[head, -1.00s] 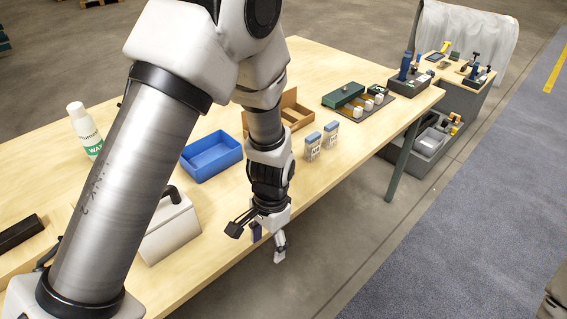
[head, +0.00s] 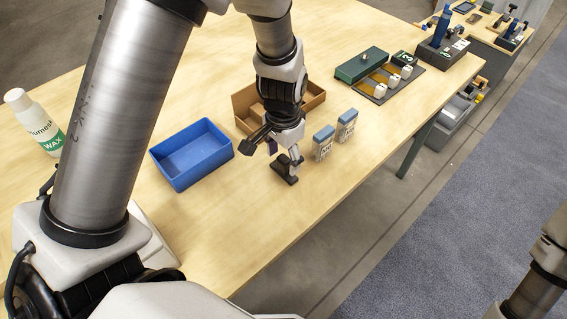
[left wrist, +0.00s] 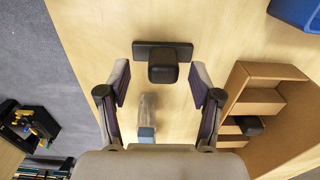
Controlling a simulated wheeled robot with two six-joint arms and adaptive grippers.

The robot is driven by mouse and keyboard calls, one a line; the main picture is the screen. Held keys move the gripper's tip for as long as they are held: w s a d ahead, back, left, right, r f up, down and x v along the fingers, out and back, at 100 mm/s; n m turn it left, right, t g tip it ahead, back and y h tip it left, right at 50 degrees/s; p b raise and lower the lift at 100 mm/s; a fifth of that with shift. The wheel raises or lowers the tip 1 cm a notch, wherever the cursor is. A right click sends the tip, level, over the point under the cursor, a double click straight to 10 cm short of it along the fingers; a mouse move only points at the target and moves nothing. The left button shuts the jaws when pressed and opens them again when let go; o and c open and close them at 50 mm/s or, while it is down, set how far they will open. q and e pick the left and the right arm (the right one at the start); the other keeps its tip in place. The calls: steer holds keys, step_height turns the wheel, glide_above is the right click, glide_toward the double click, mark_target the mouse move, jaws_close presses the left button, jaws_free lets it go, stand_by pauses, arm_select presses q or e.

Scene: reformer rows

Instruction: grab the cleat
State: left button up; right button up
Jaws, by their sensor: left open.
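The cleat, a dark block on a flat dark base, stands on the wooden table just below my left gripper; it shows in the head view (head: 285,172) and in the left wrist view (left wrist: 163,66). My left gripper (head: 272,151) is open above it and points down. In the left wrist view the fingers (left wrist: 160,84) are spread wide, and the cleat lies ahead of them, roughly centred between their lines. Nothing is held. My right gripper is out of view; only part of my right arm shows at the lower right.
A blue tray (head: 192,180) and a cardboard divided box (head: 243,116) stand near the gripper. Two blue-topped small containers (head: 323,150) (head: 346,127) stand close to the right. A wax bottle (head: 43,133) is at the left. A board with green block (head: 361,65) lies farther back.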

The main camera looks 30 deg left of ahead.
mark_target(283, 158)
arm_select(q)
steer(key=f, duration=0.3)
steer(key=shift+w+a+f, duration=0.1)
steer(key=shift+w+a, duration=0.1)
steer(key=shift+w, duration=0.2)
steer(key=shift+s+d, duration=0.1)
steer(key=shift+s+r, duration=0.1)
steer(key=shift+r, duration=0.1)
steer(key=c, duration=0.3)
steer(key=shift+f, duration=0.1)
jaws_close()
